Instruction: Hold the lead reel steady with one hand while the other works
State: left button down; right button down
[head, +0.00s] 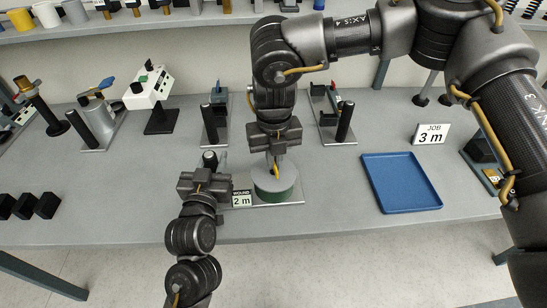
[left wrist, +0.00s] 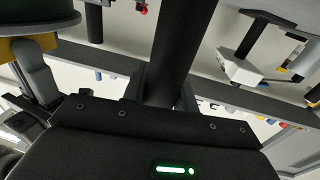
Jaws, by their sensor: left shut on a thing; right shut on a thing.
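The lead reel (head: 275,190), a drum with a pale grey top and green side, sits on a grey base plate (head: 290,193) near the table's front middle. Its green side shows top left in the left wrist view (left wrist: 38,16). My left gripper (head: 207,172) is left of the reel, shut on the black upright post (left wrist: 176,45) of that base. My right gripper (head: 275,160) points down over the reel's top, shut on a small yellow-orange part (head: 275,171) there. The right fingers hide most of that part.
A sign reading "WOUND 2 m" (head: 242,198) stands left of the reel. A "JOB 3 m" sign (head: 431,134) and an empty blue tray (head: 400,182) are to the right. Black blocks (head: 27,206) lie front left. Several bench devices stand behind.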

jog(key=m, duration=0.9)
jog(key=shift+m, duration=0.4)
jog(key=m, duration=0.5)
jog(key=shift+m, duration=2.3)
jog(key=c, duration=1.6)
grip_release()
